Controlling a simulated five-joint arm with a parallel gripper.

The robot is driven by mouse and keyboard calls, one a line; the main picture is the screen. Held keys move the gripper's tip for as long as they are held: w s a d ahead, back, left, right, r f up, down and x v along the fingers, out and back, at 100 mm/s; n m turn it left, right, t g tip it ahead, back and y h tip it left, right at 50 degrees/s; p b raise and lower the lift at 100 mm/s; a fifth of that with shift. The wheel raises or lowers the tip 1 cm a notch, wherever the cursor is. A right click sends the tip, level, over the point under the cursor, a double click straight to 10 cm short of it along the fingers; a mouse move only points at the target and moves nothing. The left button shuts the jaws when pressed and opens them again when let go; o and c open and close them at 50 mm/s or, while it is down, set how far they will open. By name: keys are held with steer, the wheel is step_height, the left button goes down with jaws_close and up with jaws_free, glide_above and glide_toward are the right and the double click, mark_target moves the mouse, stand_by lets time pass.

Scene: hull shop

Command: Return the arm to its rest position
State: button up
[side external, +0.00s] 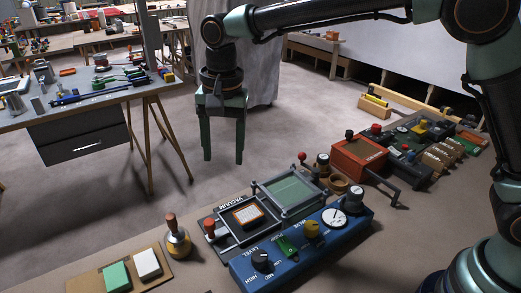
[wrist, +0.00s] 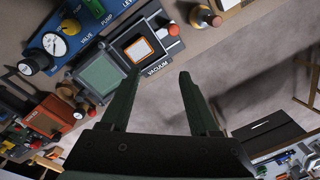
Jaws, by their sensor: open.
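My gripper (side external: 223,155) hangs pointing down, above and behind the bench edge near the vacuum station. Its two fingers are apart with nothing between them. In the wrist view the open fingers (wrist: 160,95) reach toward the black vacuum station (wrist: 140,45), which holds a white pad with an orange rim. In the side view the same station (side external: 222,243) lies below my gripper, clear of the fingertips. My arm reaches in from the right.
A blue control panel (side external: 300,247) with knobs and a gauge stands at the front. A green framed plate (side external: 290,190), an orange box (side external: 358,158) and a wooden-handled tool (side external: 177,238) stand nearby. A board (side external: 75,283) holds green and white blocks. Another table (side external: 75,118) stands behind.

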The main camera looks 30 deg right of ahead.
steer(key=s+d+r+n+t, duration=0.1)
steer(key=s+d+r+n, duration=0.15)
steer(key=d+r, duration=0.45)
steer(key=s+d+f+n+t, duration=0.1)
steer(key=s+d+n+t, duration=0.1)
steer(key=s+d, duration=0.4)
steer(key=s+d+f+n+t, duration=0.2)
steer(key=s+d, duration=0.4)
steer(key=d, duration=0.5)
steer(key=shift+s+n, duration=0.3)
steer(key=shift+n, duration=0.35)
steer(key=shift+d, duration=0.1)
